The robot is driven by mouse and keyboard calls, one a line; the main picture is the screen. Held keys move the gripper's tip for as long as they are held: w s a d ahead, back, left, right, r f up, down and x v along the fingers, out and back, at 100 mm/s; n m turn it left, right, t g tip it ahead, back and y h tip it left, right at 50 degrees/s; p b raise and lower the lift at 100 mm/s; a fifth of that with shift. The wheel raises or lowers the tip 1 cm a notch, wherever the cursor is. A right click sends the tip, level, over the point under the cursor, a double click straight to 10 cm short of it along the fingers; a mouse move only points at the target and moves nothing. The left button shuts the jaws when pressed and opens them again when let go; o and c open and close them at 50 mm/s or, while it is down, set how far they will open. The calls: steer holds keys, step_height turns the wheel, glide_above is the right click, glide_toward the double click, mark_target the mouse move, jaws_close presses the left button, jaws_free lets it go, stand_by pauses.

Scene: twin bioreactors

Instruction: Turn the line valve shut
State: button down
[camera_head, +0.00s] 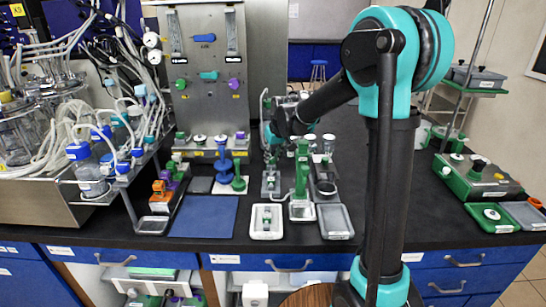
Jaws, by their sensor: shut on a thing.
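My gripper (274,132) is at the end of my black and teal arm, which reaches down and left to the back middle of the black bench. It is small here, and its fingers are hard to make out. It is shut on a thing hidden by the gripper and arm. A thin pale line (264,103) rises beside it. I cannot pick out the line valve with certainty.
Green fittings (301,178), a blue spool-like stand (223,160) and grey trays (335,222) crowd the bench in front of the gripper. A blue mat (205,217) lies clear at front left. Tubed glass vessels (90,175) fill the left. A green case (478,178) stands at right.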

steer(key=m, duration=0.1)
steer(key=m+h, duration=0.1)
steer(key=m, duration=0.2)
steer(key=shift+a+m+h, duration=0.25)
steer(key=shift+m+h, duration=0.05)
steer(key=shift+h, duration=0.1)
steer(key=m+h, duration=0.2)
steer(key=m, duration=0.2)
steer(key=shift+a+m, duration=0.15)
steer(key=shift+m, duration=0.15)
steer(key=c, duration=1.2)
jaws_free()
steer(key=shift+r, duration=0.1)
steer(key=v, duration=1.2)
steer(key=shift+s, duration=0.1)
